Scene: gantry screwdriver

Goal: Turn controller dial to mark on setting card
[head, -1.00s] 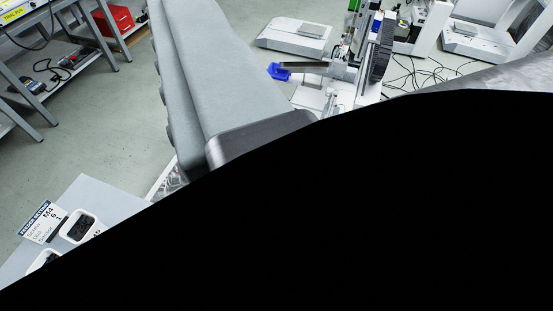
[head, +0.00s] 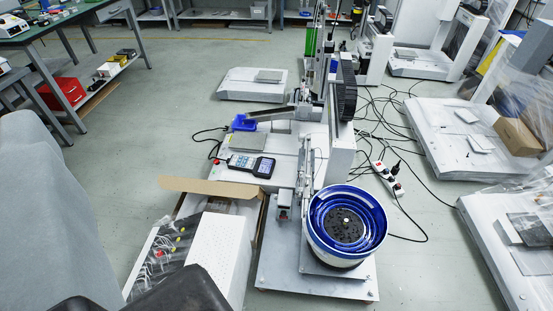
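No controller dial can be made out in the current head view, and the setting card is not in this view. A handheld pendant (head: 251,165) with a small screen and keypad lies on the white base of the gantry machine (head: 288,150). A blue vibratory bowl feeder (head: 346,222) stands on a metal plate in front of the gantry. A white control box (head: 219,248) with an open panel of wires sits at the lower middle left. My gripper's fingers are not in view; a grey arm part of mine fills the left edge.
An open cardboard box (head: 209,187) lies behind the control box. Black cables and a white power strip (head: 388,178) lie on the floor right of the gantry. More white machine bases (head: 460,135) stand at right. A workbench (head: 60,30) is at upper left. Grey floor is open between.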

